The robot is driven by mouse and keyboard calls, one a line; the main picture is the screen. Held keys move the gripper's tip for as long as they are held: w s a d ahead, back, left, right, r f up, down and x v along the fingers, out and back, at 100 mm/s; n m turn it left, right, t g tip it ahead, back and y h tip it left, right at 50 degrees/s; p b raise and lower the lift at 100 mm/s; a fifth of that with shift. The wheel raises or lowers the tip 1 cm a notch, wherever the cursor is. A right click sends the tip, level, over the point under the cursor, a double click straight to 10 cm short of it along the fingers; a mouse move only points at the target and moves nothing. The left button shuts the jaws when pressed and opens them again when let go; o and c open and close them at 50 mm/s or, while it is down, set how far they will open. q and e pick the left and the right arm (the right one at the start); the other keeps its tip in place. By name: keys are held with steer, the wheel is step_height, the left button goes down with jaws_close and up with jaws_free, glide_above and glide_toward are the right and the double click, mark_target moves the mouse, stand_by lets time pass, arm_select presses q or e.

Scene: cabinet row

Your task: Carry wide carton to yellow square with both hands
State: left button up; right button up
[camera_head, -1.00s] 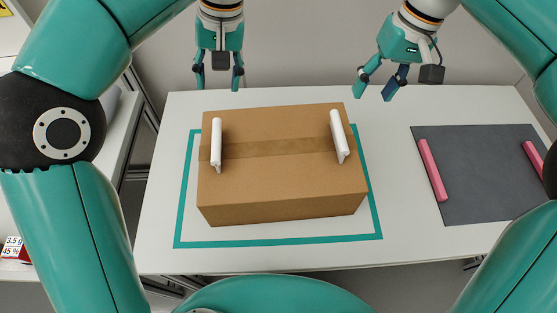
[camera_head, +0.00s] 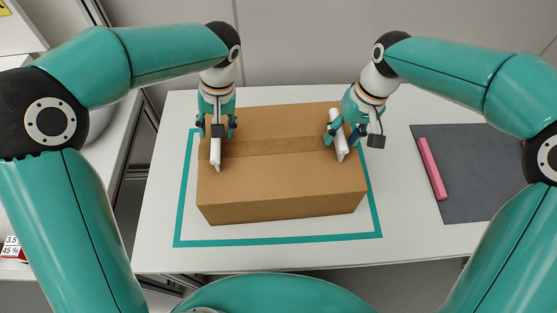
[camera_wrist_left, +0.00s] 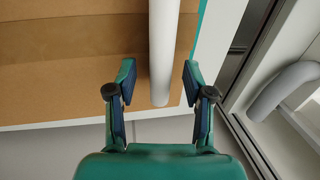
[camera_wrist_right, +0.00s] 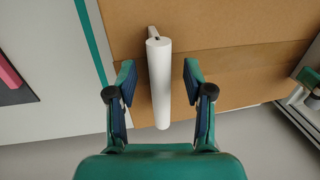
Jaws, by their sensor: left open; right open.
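The wide brown carton (camera_head: 280,180) with a tape strip and two white handles sits on the white table, inside a teal outline (camera_head: 180,215). No yellow square shows. My left gripper (camera_head: 217,133) is open at the left handle (camera_head: 216,155). In the left wrist view this handle (camera_wrist_left: 162,50) passes between the spread fingers, nearer the right one. My right gripper (camera_head: 342,138) is open at the right handle (camera_head: 341,152). In the right wrist view that handle (camera_wrist_right: 160,85) lies between the spread fingers, with gaps on both sides.
A dark grey mat (camera_head: 475,170) lies on the table (camera_head: 405,220) at right, with a pink bar (camera_head: 432,168) on it. White shelving (camera_head: 25,185) stands at left beyond a gap. The table in front of the carton is clear.

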arm_select(q)
steer(key=shift+a+f, duration=0.15)
steer(key=shift+f, duration=0.55)
arm_select(e)
steer(key=shift+a+f, duration=0.15)
steer(key=shift+f, duration=0.55)
arm_select(q)
steer(key=shift+c, duration=0.2)
arm_select(e)
steer(key=shift+c, duration=0.2)
arm_select(q)
jaws_close()
arm_select(e)
jaws_close()
arm_select(q)
steer(key=shift+r, duration=0.1)
arm_select(e)
steer(key=shift+r, duration=0.1)
